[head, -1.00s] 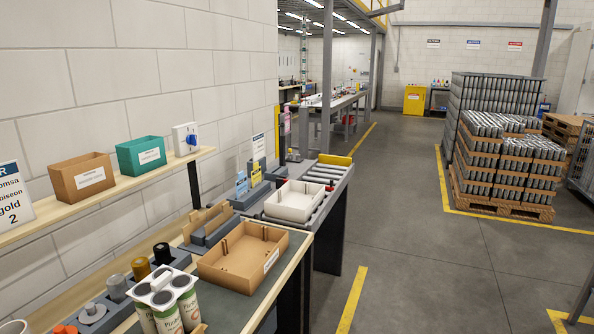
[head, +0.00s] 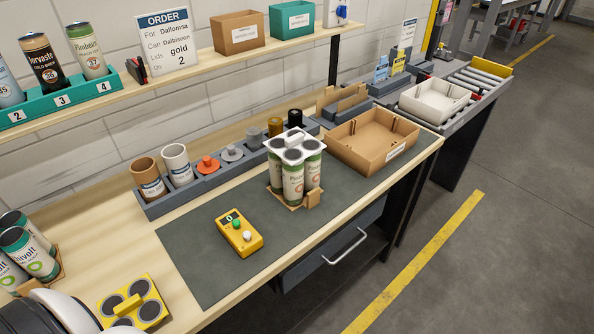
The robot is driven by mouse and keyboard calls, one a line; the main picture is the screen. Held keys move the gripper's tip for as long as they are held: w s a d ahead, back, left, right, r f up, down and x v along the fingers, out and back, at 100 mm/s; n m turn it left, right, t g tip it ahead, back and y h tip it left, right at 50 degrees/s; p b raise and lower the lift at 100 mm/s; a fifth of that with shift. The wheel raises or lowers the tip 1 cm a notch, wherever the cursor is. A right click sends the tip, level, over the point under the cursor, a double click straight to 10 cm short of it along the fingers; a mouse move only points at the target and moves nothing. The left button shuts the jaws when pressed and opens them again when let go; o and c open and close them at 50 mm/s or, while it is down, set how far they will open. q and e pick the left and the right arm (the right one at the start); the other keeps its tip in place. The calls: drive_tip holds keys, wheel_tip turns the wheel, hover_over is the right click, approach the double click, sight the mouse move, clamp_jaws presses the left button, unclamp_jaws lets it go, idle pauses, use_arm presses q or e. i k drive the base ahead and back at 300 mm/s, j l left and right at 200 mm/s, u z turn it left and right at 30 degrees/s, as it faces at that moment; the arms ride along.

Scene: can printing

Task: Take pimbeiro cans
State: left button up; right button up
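A pack of white-and-green cans (head: 293,184), whose labels appear to read Pimbeiro, stands upright on the dark mat (head: 190,262). A white carrier with a handle (head: 296,145) covers their tops, and a small brown cardboard base (head: 312,200) is under them. Another Pimbeiro can (head: 87,52) stands in slot 4 of the teal rack (head: 70,98) on the shelf. Neither gripper shows; a white and black rounded part at the bottom left looks like my own arm.
An open brown box (head: 373,140) sits right of the pack, and a yellow button box (head: 239,233) in front. Chivolt cans (head: 28,252) and a yellow carrier (head: 133,303) are at lower left. A grey holder strip (head: 205,180) runs behind. The mat's left part is mostly clear.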

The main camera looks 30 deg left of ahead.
sight(296, 187)
drive_tip(key=k+j+u, duration=0.2)
drive_tip(key=u, duration=0.3)
drive_tip(key=k+j+u, duration=0.2)
drive_tip(key=u, duration=0.3)
drive_tip(key=k+j+u, duration=0.15)
drive_tip(key=j+u, duration=0.35)
drive_tip(key=l, duration=0.1)
